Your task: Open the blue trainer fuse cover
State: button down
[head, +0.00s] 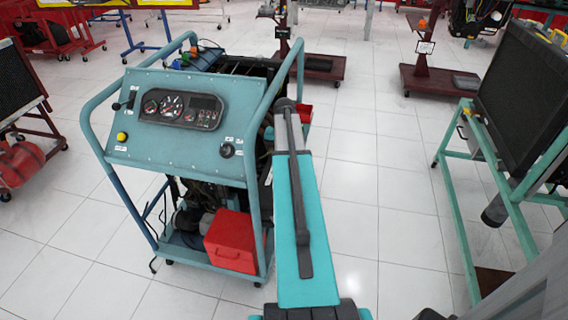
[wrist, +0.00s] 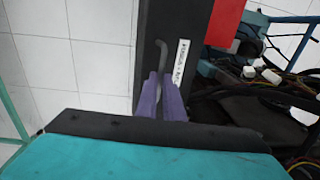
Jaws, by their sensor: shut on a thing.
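The blue trainer (head: 175,120) is a blue-teal wheeled frame with a gauge panel, left of centre in the head view. My arm reaches along its right side, and the arm hides my gripper there. In the wrist view my gripper (wrist: 164,98) has two purple fingers, shut on a thin grey curved handle (wrist: 163,55). The handle stands at a black panel (wrist: 165,22) with a white printed label (wrist: 181,62). This panel appears to be the fuse cover. I cannot tell whether it is open. The handle's lower end is hidden between the fingers.
A red part (wrist: 226,20) adjoins the black panel. Cables and a blue tube (wrist: 290,20) lie to its right. A red box (head: 232,240) sits low in the trainer. A green frame with a radiator (head: 520,90) stands at right. The tiled floor between is clear.

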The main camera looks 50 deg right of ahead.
jog(key=shift+f, duration=0.15)
jog(key=c, duration=1.9)
grip_release()
notch_tip(320, 180, up, 8)
jog(key=shift+s+d+f+b, duration=0.15)
jog(key=shift+s+f+b, duration=0.15)
jog(key=shift+b, duration=0.1)
